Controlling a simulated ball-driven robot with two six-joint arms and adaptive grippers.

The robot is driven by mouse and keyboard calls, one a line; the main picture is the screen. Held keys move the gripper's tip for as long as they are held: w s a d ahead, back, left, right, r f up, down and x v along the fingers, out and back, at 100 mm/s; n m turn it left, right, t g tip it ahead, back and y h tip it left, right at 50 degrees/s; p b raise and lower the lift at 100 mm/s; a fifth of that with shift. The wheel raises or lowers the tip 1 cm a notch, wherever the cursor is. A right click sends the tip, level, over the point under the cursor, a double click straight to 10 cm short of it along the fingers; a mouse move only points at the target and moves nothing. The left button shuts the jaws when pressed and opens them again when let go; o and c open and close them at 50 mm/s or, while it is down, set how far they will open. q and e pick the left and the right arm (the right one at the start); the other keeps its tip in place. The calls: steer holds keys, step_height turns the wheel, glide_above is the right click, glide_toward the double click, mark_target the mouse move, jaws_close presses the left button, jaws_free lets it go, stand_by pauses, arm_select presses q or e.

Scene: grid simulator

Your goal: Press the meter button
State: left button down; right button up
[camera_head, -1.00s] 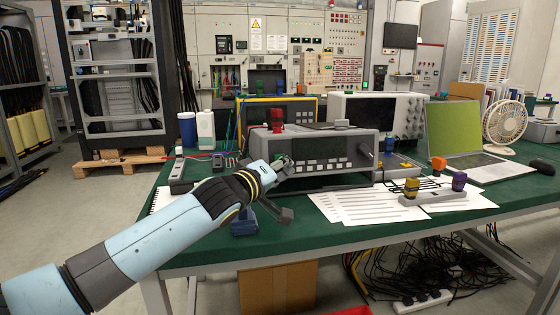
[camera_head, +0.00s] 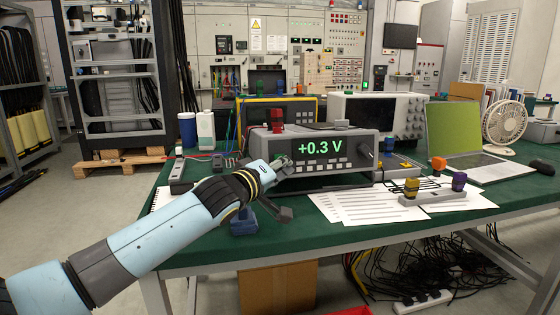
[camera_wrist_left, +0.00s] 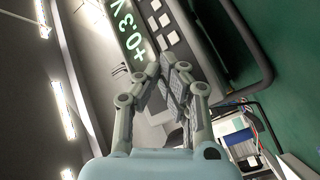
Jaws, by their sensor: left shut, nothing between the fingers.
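The grey bench meter (camera_head: 368,146) stands on the green table, its display (camera_head: 320,146) lit and reading "+0.3 V" in green. A row of pale buttons runs below the display. My left gripper (camera_head: 284,165) is shut and empty at the lower left of the meter's front. In the left wrist view the fingertips (camera_wrist_left: 166,66) are close to the meter's panel, near the end of the button row (camera_wrist_left: 163,22). The fingers hide the button there, and I cannot tell whether they touch it. My right gripper is not in view.
A red connector (camera_head: 277,120) sits on top of the meter. Papers (camera_head: 345,205) and a strip with colored knobs (camera_head: 436,196) lie to the right. A yellow-framed instrument (camera_head: 250,108) and a white instrument (camera_head: 385,105) stand behind.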

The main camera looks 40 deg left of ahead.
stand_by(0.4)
arm_select(q)
steer(key=shift+s+d+r, duration=0.1)
steer(key=shift+s+d, duration=0.4)
steer(key=shift+d, duration=0.1)
steer(key=s+d, duration=0.1)
steer(key=d, duration=0.1)
steer(key=s+d+p, duration=0.1)
steer(key=s, duration=0.1)
steer(key=shift+s+d+r, duration=0.1)
steer(key=shift+d+r, duration=0.3)
stand_by(0.8)
